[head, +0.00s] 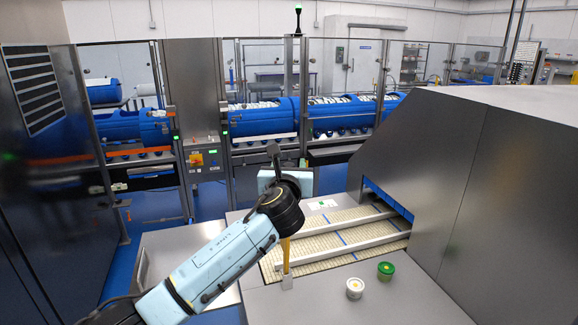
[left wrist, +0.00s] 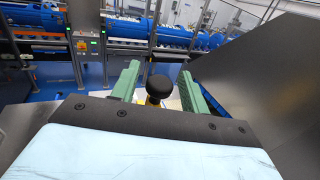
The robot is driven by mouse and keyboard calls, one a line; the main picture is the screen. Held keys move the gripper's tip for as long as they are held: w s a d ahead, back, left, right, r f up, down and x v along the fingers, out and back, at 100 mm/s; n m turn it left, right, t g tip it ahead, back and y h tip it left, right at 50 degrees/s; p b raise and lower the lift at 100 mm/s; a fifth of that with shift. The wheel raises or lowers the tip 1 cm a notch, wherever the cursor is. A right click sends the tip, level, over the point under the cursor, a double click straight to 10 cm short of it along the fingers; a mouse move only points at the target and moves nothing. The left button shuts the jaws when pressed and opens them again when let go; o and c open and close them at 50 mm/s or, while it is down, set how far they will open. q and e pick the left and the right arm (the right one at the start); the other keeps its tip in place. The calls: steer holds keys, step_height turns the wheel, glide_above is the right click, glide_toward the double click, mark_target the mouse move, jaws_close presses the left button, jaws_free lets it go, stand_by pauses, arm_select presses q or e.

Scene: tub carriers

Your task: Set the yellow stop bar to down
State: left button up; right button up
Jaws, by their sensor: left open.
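My left gripper (left wrist: 158,76) is open, with one green finger on each side of the knob. I see no clear contact. In the head view the gripper's fingers are mostly hidden behind the wrist. My right gripper is not in view.
A tan conveyor belt (head: 345,238) with pale guide rails runs into a grey metal housing (head: 480,180) on the right. Fenced blue machines are behind.

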arm_select(q)
steer(key=shift+c, duration=0.2)
jaws_close()
steer(key=shift+w+a, duration=0.25)
steer(key=shift+w, duration=0.25)
steer(key=w+a+b, duration=0.3)
steer(key=w, duration=0.4)
steer(key=shift+w+f, duration=0.15)
steer(key=shift+w, duration=0.15)
steer(key=shift+o, duration=0.2)
jaws_free()
steer(key=shift+s+a, duration=0.1)
steer(key=shift+s, duration=0.05)
